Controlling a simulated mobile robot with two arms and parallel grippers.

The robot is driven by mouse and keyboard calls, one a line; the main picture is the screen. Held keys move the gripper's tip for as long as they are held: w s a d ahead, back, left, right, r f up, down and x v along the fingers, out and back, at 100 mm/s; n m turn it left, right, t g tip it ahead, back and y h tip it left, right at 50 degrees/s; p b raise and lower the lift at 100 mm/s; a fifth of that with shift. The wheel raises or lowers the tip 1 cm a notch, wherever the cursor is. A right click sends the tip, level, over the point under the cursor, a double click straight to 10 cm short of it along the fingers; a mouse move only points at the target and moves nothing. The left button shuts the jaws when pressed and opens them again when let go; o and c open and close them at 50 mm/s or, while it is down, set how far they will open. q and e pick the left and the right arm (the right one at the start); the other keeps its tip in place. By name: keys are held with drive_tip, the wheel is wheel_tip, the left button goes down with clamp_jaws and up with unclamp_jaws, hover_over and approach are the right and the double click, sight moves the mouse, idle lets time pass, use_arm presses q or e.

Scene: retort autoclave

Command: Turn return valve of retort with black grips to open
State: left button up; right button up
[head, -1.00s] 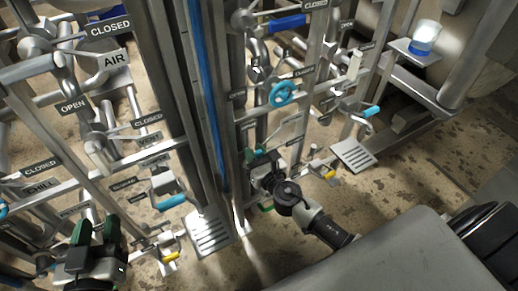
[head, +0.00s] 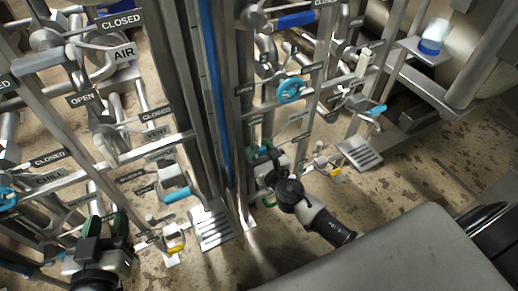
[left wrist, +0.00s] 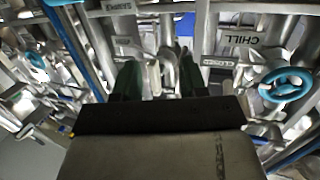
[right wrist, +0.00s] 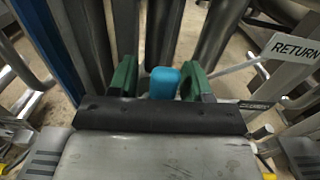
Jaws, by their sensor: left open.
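The RETURN label (right wrist: 295,48) shows at the right of the right wrist view, on a pale rod. A blue grip end (right wrist: 163,83) stands between the fingers of my right gripper (right wrist: 160,82), with a gap to the left finger. In the head view my right gripper (head: 262,155) is low at the middle rack, and its arm hides the grip. My left gripper (head: 107,228) is open at the lower left, with no grip held. In the left wrist view its fingers (left wrist: 158,82) stand apart before grey pipework. I see no black grips on the valves.
A blue handwheel (head: 290,91) is above my right gripper; another (left wrist: 287,84) is beside the CHILL label (left wrist: 240,41). Blue lever grips (head: 176,194) and yellow ones (head: 176,250) stick out low. Steel uprights stand between my arms. Open floor (head: 420,170) lies at the right.

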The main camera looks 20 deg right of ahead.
use_arm(q)
drive_tip(key=shift+w+d+r+t+h+b, duration=0.1)
drive_tip(key=shift+r+t+h+b, duration=0.05)
drive_tip(key=shift+r+t, duration=0.25)
drive_tip(key=shift+w+d+r+t+h+b, duration=0.15)
drive_tip(key=shift+r+t, duration=0.15)
drive_tip(key=shift+r, duration=0.2)
use_arm(e)
drive_tip(key=s, duration=1)
drive_tip(key=shift+s+d, duration=0.4)
drive_tip(key=shift+d, duration=0.05)
drive_tip(key=shift+d, duration=0.1)
